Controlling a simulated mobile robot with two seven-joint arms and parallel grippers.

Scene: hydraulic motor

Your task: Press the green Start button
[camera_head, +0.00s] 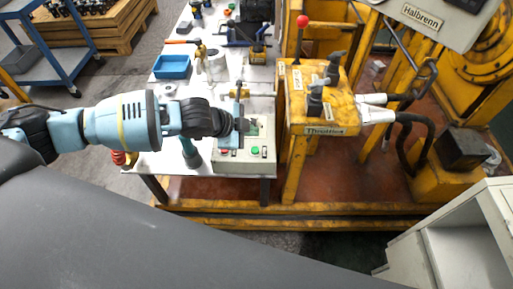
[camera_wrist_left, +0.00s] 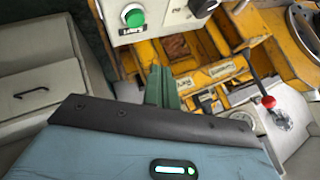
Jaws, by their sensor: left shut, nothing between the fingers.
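The green Start button (camera_head: 255,149) is a small round button on the front of a pale control box (camera_head: 244,167) at the table's near end. In the left wrist view the green button (camera_wrist_left: 133,16) shows large near the top, with a small label beside it. My left gripper (camera_head: 242,124) is over the box, a little beyond the button and apart from it in the head view. Its green fingers (camera_wrist_left: 161,86) are shut and empty, below and right of the button in the wrist view. My right gripper is not in view.
A red button (camera_head: 224,152) sits left of the green one on the box. The yellow Throttles stand (camera_head: 325,115) with levers and a red-knobbed lever (camera_head: 302,21) stands close to the right. A blue tray (camera_head: 172,67) and tools lie farther back on the white table.

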